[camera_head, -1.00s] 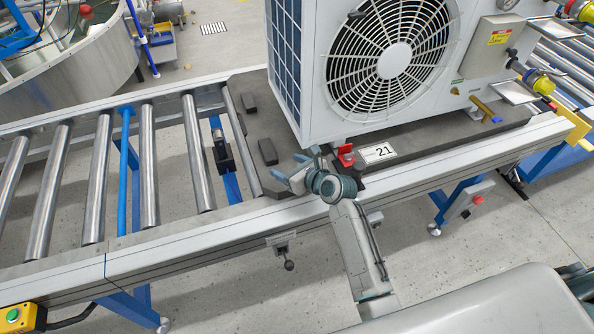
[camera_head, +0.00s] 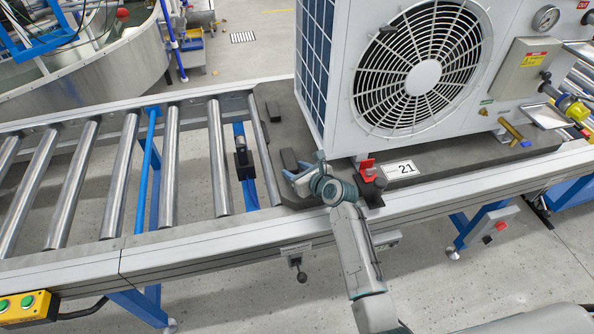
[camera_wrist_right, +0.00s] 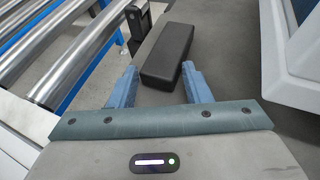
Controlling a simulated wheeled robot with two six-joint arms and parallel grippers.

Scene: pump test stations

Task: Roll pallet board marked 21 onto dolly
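The dark grey pallet board (camera_head: 440,161) lies on the conveyor under a large white fan unit (camera_head: 340,100). A white label marked 21 (camera_head: 400,169) is at its front edge, beside a red clamp-like part (camera_head: 366,168). My right gripper (camera_head: 299,180) is over the board's front left corner. In the right wrist view its two blue fingers (camera_wrist_right: 158,84) are apart with nothing held between them. A black block (camera_wrist_right: 167,54) lies on the board just beyond the fingertips; contact cannot be told. My left gripper is out of view. I cannot pick out a dolly with certainty.
A yellow button box (camera_head: 25,306) is at the lower left. A valve (camera_head: 572,105) is at right.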

